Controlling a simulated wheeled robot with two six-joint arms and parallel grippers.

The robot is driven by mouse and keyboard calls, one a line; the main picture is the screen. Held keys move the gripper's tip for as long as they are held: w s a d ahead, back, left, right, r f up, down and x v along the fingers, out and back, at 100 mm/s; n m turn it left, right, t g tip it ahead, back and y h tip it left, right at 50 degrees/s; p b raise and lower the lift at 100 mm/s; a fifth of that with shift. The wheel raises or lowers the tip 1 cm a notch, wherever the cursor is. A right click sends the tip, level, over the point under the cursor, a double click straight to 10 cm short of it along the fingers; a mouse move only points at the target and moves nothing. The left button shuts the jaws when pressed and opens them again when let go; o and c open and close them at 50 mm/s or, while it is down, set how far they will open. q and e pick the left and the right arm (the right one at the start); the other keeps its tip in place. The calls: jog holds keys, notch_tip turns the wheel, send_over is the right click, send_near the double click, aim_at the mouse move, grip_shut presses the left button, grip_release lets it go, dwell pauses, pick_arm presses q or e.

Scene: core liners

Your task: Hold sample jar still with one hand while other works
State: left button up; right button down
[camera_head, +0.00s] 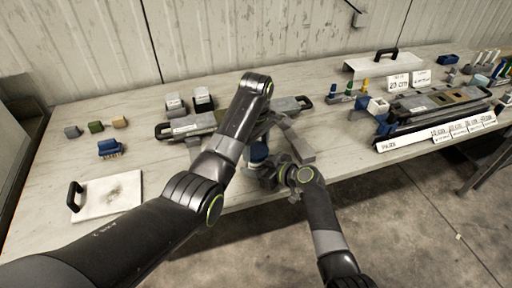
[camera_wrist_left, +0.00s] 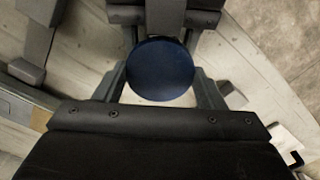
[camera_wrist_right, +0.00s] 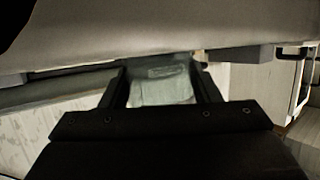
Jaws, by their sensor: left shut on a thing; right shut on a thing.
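The sample jar stands near the front edge of the bench, mostly hidden by my arms; its blue lid (camera_head: 258,153) shows in the head view. In the left wrist view the round dark blue lid (camera_wrist_left: 160,68) sits between the fingers of my left gripper (camera_wrist_left: 160,82), which is shut on it from above. In the right wrist view the pale, translucent jar body (camera_wrist_right: 160,84) is between the fingers of my right gripper (camera_wrist_right: 162,92), which is shut on it from the side. Whether the lid is loose on the jar cannot be told.
A grey tray with black handles (camera_head: 290,104) lies behind the jar. Racks, labels and a long sign (camera_head: 400,142) fill the right.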

aim_at(256, 149)
pick_arm(q)
jog(key=shift+r, duration=0.45)
jog(key=shift+r, duration=2)
pick_arm(e)
jog(key=shift+c, duration=2)
grip_release()
